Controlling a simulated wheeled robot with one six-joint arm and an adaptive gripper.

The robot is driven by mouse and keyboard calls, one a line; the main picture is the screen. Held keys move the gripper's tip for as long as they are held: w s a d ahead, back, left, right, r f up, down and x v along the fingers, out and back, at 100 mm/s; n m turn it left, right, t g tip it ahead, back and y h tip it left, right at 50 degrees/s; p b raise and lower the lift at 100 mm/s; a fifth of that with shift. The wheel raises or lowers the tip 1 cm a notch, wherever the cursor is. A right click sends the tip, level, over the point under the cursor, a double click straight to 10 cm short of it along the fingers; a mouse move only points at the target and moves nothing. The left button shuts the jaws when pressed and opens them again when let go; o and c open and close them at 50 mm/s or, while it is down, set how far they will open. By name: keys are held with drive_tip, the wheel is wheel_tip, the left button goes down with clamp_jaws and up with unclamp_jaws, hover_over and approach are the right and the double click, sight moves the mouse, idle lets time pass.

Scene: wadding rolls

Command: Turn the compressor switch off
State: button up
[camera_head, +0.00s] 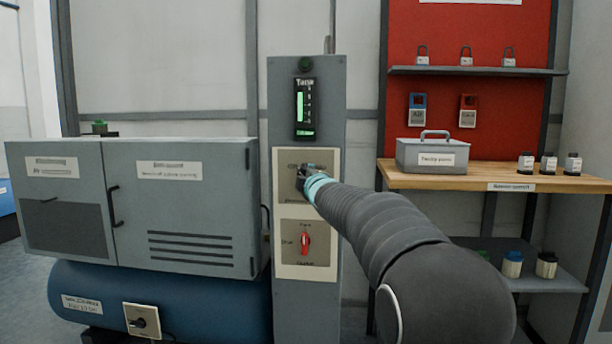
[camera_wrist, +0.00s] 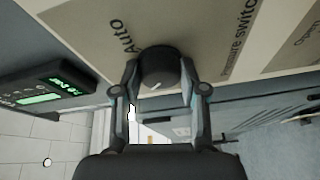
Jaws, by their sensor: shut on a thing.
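A tall grey column (camera_head: 335,105) bears a light plate (camera_head: 290,160) with a black rotary knob (camera_wrist: 160,68). My gripper (camera_head: 306,176) is shut on this knob, one finger on each side in the wrist view. The wrist view shows "Auto" and "Pressure switch" printed on the plate beside the knob, and a pale pointer mark on its face. In the head view my gripper hides most of the knob. A blue compressor tank (camera_head: 190,295) at lower left carries another black knob (camera_head: 140,322) on its own small plate.
A red knob (camera_head: 305,243) sits on a plate just below my gripper. A lit green display (camera_head: 305,108) is above. A grey cabinet (camera_head: 180,200) stands at left.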

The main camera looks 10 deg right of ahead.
idle(0.3)
drive_tip(key=o, duration=1.1)
drive_tip(key=shift+o, duration=0.2)
drive_tip(key=s, duration=1.2)
drive_tip(key=shift+d, duration=0.45)
drive_tip(key=shift+f, duration=0.1)
